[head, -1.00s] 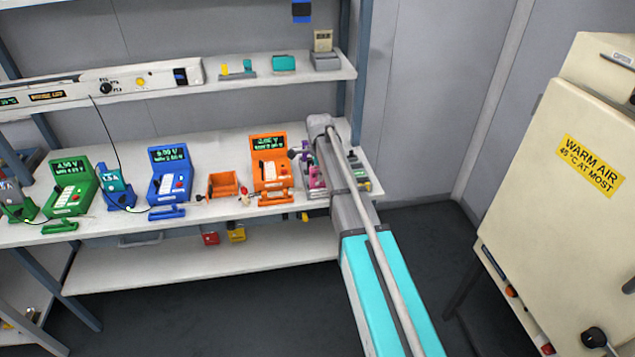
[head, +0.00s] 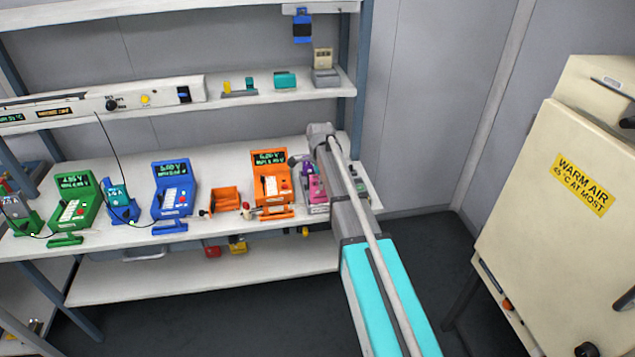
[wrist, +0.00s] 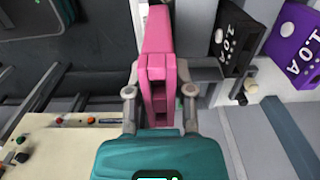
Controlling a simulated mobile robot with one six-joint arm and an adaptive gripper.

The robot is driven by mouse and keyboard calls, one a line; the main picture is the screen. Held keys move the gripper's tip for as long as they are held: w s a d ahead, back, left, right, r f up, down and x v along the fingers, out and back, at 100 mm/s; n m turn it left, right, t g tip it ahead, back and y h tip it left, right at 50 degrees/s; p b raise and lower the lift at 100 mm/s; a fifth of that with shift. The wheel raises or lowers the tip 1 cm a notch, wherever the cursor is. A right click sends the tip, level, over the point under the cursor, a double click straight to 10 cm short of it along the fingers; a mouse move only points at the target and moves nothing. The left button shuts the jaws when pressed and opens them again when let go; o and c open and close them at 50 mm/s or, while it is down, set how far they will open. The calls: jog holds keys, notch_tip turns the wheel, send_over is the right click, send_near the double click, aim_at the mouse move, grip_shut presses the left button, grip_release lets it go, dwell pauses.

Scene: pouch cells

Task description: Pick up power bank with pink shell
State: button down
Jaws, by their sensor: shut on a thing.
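The power bank with the pink shell (wrist: 160,45) stands out in the middle of the wrist view. My gripper (wrist: 158,92) is shut on it, with one finger against each side of its near end. A slot shows in that near end. In the head view a pink thing (head: 317,189) shows beside my arm at the right end of the bench. My arm hides the gripper there, and I cannot tell whether this pink thing is the held one.
A black block (wrist: 236,38) and a purple block (wrist: 294,48), both lettered, stand close on the right in the wrist view. An orange tester (head: 271,180) and a blue tester (head: 174,190) stand left on the bench. A cream warm-air cabinet (head: 545,200) is at the right.

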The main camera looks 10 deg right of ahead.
jog(key=s+r+p, duration=0.8)
jog(key=s+r, duration=0.1)
jog(key=s, duration=0.4)
jog(key=shift+s+r, duration=0.2)
jog(key=shift+s, duration=0.1)
dwell(0.5)
